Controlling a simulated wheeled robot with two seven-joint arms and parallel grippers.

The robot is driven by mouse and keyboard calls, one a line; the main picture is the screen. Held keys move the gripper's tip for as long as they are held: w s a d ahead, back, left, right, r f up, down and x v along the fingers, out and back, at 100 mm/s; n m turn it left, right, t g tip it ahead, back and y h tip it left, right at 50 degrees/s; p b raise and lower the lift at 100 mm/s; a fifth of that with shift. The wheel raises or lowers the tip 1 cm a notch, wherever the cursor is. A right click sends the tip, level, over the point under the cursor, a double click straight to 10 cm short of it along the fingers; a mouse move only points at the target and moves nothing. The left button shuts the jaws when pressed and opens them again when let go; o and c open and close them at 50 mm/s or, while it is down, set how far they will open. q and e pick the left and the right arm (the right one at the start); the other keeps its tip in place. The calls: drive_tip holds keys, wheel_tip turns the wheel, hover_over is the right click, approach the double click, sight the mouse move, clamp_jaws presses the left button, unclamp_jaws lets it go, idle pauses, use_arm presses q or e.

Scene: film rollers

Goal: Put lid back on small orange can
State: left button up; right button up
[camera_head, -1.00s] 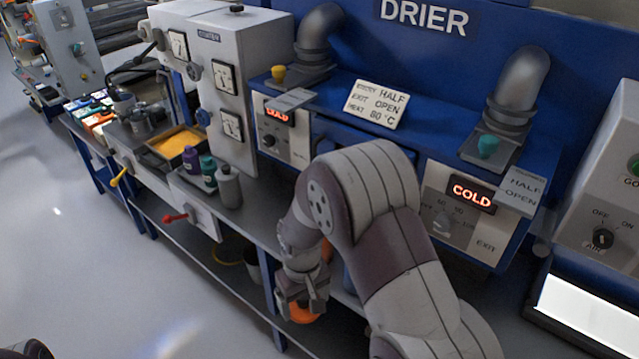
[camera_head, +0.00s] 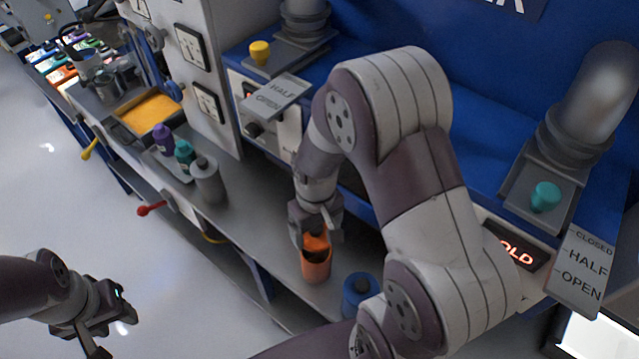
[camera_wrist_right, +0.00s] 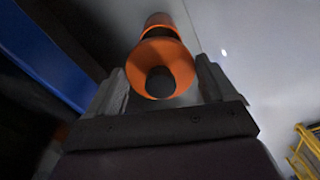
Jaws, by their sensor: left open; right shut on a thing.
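The small orange can (camera_head: 316,270) stands on the grey counter, its dark opening partly visible. My right gripper (camera_head: 317,222) is above it, shut on the orange lid (camera_head: 317,242). The lid is over or just at the can's mouth, and a dark band shows between them. In the right wrist view the orange lid (camera_wrist_right: 178,58) with its black knob is between the fingers of my right gripper (camera_wrist_right: 162,85), with the can (camera_wrist_right: 158,20) beyond. I cannot tell whether lid and can touch. My left gripper (camera_head: 112,328) is open and empty over the floor at lower left.
A blue can (camera_head: 360,293) stands right of the orange can. Grey (camera_head: 208,182), teal (camera_head: 184,158) and purple (camera_head: 162,138) bottles stand further left. A red-handled lever (camera_head: 150,209) juts from the counter front. The blue drier (camera_head: 470,150) rises behind.

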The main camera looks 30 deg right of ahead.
drive_tip(key=shift+w+d+f, duration=0.2)
drive_tip(key=shift+w+d, duration=0.25)
drive_tip(key=shift+w, duration=0.25)
drive_tip(key=b, duration=0.1)
drive_tip(key=s+a+f+b, duration=0.1)
drive_tip(key=s+b, duration=0.1)
drive_tip(key=shift+s+a+f, duration=0.25)
drive_tip(key=shift+a, duration=0.05)
drive_tip(key=f, duration=0.1)
drive_tip(key=w+f+b, duration=0.1)
drive_tip(key=d+f+b, duration=0.1)
drive_tip(key=shift+w+f, duration=0.2)
drive_tip(key=shift+f, duration=0.1)
drive_tip(key=shift+f+b, duration=0.25)
drive_tip(key=shift+b, duration=0.1)
drive_tip(key=shift+s+a+r, duration=0.1)
drive_tip(key=shift+s+a, duration=0.2)
drive_tip(key=shift+s, duration=0.05)
use_arm(q)
wheel_tip(320, 180, down, 5)
drive_tip(key=shift+f, duration=0.2)
use_arm(e)
drive_tip(key=shift+w+d, duration=0.15)
drive_tip(key=shift+w, duration=0.05)
use_arm(q)
drive_tip(key=shift+s+a+r, duration=0.1)
drive_tip(key=shift+s+r, duration=0.05)
drive_tip(key=shift+r, duration=0.05)
use_arm(e)
drive_tip(key=shift+s, duration=0.2)
